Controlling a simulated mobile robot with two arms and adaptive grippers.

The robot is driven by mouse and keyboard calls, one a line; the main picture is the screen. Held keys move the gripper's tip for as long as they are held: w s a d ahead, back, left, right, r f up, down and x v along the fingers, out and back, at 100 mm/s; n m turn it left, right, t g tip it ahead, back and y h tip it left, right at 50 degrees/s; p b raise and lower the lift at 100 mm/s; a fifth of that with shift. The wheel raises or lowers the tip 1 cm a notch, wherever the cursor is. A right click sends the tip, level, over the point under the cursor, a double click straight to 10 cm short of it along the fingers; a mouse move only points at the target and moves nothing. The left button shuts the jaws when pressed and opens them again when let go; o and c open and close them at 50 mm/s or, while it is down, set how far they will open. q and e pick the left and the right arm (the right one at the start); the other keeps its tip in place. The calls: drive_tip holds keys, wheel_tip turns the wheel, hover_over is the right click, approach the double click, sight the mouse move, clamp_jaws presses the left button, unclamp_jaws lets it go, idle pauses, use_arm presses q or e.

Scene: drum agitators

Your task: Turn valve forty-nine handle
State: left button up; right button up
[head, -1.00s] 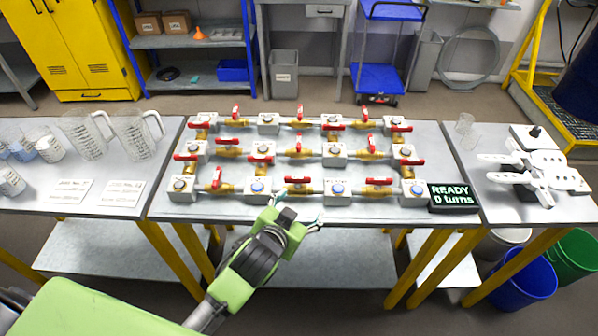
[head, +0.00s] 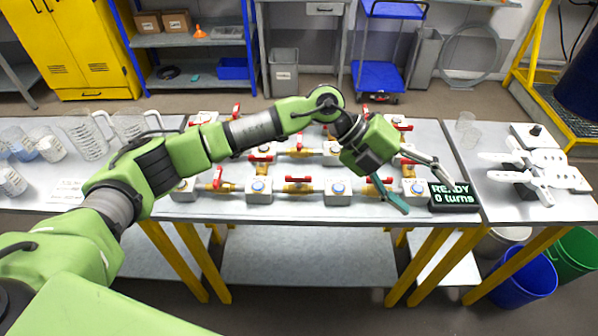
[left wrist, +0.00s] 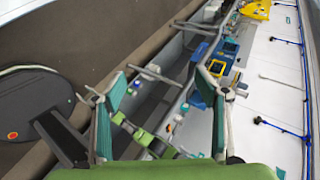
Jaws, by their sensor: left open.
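A grid of brass valves with red handles stands on the middle table, joined by pipes and grey blocks. One red handle (head: 297,180) shows in the front row, and another red handle (head: 217,176) is farther left. Labels are too small to read, so I cannot tell which valve is forty-nine. My left gripper (head: 427,190) is open and empty over the front right of the grid, beside the display. Its arm crosses and hides much of the back and middle rows. Its open fingers also show in the left wrist view (left wrist: 163,85). My right gripper is not in view.
A black display (head: 454,196) reads "READY 0 turns" at the table's right end. Clear jugs (head: 85,135) stand on the left table. White paddle-like parts (head: 535,170) lie on the right table. Blue and green buckets stand below it.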

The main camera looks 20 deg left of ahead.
use_arm(q)
drive_tip(key=w+a+f+y, duration=0.1)
drive_tip(key=w+a+y, duration=0.15)
drive_tip(key=a, duration=0.35)
drive_tip(key=w+a+f+y, duration=0.1)
drive_tip(key=w+a+y, duration=0.15)
drive_tip(key=a, duration=0.35)
wheel_tip(320, 180, up, 3)
drive_tip(key=n+t+y, duration=0.1)
drive_tip(key=n+y, duration=0.2)
drive_tip(key=y, duration=0.3)
hover_over(298, 176)
wheel_tip(298, 176, down, 12)
drive_tip(key=p, duration=0.5)
drive_tip(key=shift+s+f, duration=0.1)
drive_tip(key=shift+f+p, duration=0.35)
drive_tip(key=shift+f, duration=0.45)
drive_tip(key=c, duration=1.1)
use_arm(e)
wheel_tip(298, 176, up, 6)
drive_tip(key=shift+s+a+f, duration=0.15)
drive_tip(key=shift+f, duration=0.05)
